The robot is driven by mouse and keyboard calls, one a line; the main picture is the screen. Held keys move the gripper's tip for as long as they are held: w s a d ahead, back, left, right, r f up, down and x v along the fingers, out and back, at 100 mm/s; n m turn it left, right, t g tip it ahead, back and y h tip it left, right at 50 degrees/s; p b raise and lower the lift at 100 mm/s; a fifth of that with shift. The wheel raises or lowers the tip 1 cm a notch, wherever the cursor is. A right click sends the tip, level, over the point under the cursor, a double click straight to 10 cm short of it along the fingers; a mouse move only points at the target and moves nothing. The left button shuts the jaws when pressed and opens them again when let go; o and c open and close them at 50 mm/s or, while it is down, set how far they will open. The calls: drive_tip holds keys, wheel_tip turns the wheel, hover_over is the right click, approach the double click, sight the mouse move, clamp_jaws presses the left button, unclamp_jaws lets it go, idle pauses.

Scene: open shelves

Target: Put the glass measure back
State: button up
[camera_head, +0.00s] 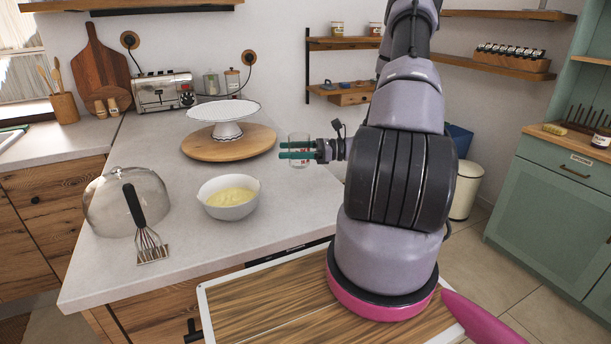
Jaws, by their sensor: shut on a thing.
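The glass measure (299,163) is a small clear cup with red marks. It is near the right edge of the pale worktop, just right of the round wooden board. My gripper (283,150) reaches in from the right with its green fingers pointing left. It is shut on the glass measure, and the fingers cover the middle of the glass. The glass looks upright. I cannot tell whether its base touches the worktop or is a little above it.
A white cake stand (223,112) stands on the wooden board (262,147). Wall shelves (342,43) hang behind. A green cabinet (561,215) is at right.

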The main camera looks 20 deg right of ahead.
wheel_tip(320, 180, down, 4)
drive_tip(key=shift+d+r, duration=0.1)
drive_tip(key=shift+r, duration=0.1)
drive_tip(key=shift+f, duration=2.05)
drive_tip(key=shift+f, duration=0.1)
